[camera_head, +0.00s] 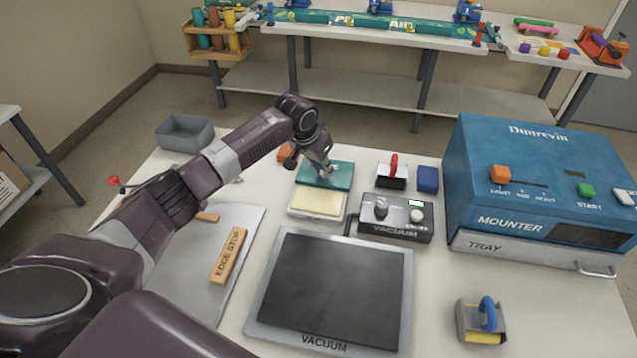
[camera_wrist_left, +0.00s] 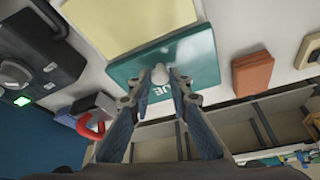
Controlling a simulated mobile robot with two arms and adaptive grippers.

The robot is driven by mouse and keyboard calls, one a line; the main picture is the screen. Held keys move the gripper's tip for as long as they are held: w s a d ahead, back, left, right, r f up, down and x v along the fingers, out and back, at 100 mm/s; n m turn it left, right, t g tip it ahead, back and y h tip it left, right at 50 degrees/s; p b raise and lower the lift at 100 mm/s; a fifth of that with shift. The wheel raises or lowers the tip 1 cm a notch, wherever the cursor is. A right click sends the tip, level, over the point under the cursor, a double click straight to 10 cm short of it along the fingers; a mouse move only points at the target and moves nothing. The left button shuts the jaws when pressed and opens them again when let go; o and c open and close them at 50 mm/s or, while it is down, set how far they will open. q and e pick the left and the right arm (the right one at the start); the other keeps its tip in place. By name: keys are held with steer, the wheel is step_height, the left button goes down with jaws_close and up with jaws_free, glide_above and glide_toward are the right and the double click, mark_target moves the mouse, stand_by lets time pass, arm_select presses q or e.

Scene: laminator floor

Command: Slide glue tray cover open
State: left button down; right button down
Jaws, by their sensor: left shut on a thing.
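The teal glue tray cover (camera_head: 340,179) lies behind the open part of the glue tray (camera_head: 316,206), whose pale yellow glue surface shows at the front. In the left wrist view the cover (camera_wrist_left: 203,58) carries a pale round knob (camera_wrist_left: 153,74) and sits beside the yellow surface (camera_wrist_left: 125,20). My left gripper (camera_head: 327,176) is over the cover from above. Its fingertips (camera_wrist_left: 160,76) are closed around the knob, as the left wrist view shows. The gripper hides part of the cover in the head view. My right gripper is not in view.
A vacuum control box (camera_head: 396,217) stands right of the tray, with a blue block (camera_head: 428,179) behind it. The dark vacuum plate (camera_head: 334,285) lies in front. An orange-brown block (camera_head: 287,156) is left of the cover. The blue mounter (camera_head: 540,185) fills the right side.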

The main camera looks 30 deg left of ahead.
arm_select(q)
steer(key=shift+w+a, duration=0.25)
steer(key=shift+w, duration=0.7)
steer(key=c, duration=1.8)
jaws_free()
steer(key=shift+s+r, duration=0.1)
steer(key=v, duration=1.2)
